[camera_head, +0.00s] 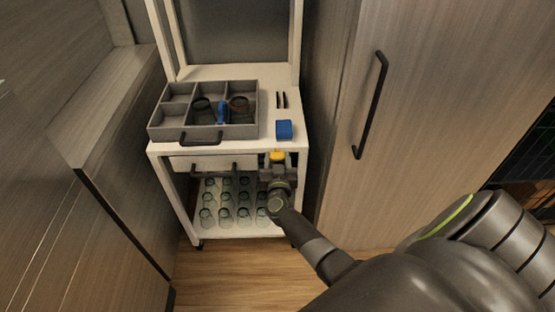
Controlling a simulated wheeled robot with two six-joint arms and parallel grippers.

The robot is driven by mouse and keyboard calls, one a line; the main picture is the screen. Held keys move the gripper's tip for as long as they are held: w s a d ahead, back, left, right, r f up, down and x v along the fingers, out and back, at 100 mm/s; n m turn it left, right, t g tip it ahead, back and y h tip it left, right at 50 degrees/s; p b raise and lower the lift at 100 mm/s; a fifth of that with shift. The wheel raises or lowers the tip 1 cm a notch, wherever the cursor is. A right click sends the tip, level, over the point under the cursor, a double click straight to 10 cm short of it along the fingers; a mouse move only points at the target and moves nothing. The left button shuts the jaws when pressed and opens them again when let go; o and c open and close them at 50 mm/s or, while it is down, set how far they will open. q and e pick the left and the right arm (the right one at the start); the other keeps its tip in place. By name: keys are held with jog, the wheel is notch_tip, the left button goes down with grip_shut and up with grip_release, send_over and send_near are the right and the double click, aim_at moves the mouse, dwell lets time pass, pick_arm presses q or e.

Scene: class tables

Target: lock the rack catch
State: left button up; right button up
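The white rack (161,150) stands between wood cabinets, with a top shelf, a white drawer front below it and a low shelf. A small yellow part (278,155), which may be the catch, shows at the right of the rack just under the top shelf's front edge. My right gripper (277,166) is at the rack's right front, right against or just in front of the yellow part. Its fingers are small and partly hidden, so I cannot tell whether they hold it or how the catch is set. My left gripper is not in view.
A grey divided tray (254,119) with a blue item and dark round items sits on the top shelf, beside a blue block (284,130). Several glasses (225,215) stand on the low shelf. A tall cabinet with a black handle (372,105) is close on the right.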

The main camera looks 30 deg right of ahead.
jog(key=shift+c, duration=1.2)
jog(key=shift+o, duration=0.2)
jog(key=m, duration=0.3)
jog(key=shift+p, duration=0.35)
jog(key=shift+c, duration=0.2)
jog(key=m, duration=0.4)
jog(key=shift+s+d+f+m, duration=0.1)
jog(key=shift+d+m, duration=0.05)
jog(key=shift+m, duration=0.15)
jog(key=m, duration=0.4)
jog(key=shift+f+m+b, duration=0.1)
jog(key=shift+m+b, duration=0.2)
jog(key=m+b, duration=0.1)
jog(key=m, duration=0.3)
jog(key=shift+f+m, duration=0.1)
jog(key=shift+m, duration=0.3)
jog(key=shift+o, duration=0.2)
